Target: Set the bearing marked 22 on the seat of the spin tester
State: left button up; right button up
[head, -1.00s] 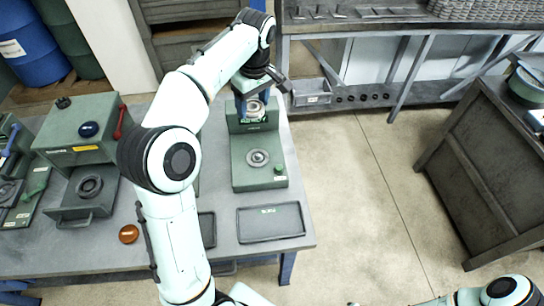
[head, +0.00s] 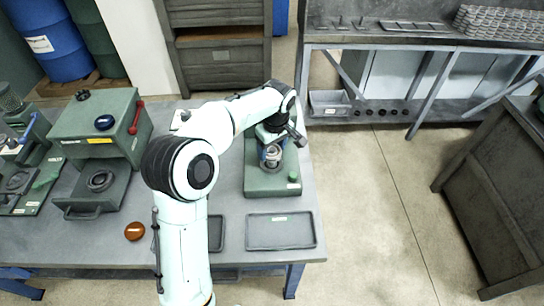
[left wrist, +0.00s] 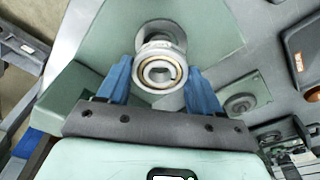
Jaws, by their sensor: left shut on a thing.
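My left gripper (head: 271,148) is shut on a metal bearing ring (head: 272,157), over the middle of the green spin tester (head: 270,187). In the left wrist view the bearing (left wrist: 160,72) sits between the blue fingertips of the gripper (left wrist: 162,82). The round seat (left wrist: 160,30) shows just beyond the bearing and is partly covered by it. I cannot tell the exact gap between bearing and seat. No number can be read on the bearing. My right gripper is not in view.
A dark labelled tray (head: 280,231) lies in front of the tester, with another tray (head: 215,233) beside it, partly behind my arm. A green machine with a red lever (head: 100,128) and a small orange-brown dish (head: 135,231) stand left. Floor is open to the right.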

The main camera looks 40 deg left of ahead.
aim_at(272, 156)
pick_arm(q)
jog(key=shift+f, duration=1.9)
jog(key=shift+f, duration=0.1)
jog(key=o, duration=0.8)
jog(key=shift+f, duration=0.15)
jog(key=o, duration=0.4)
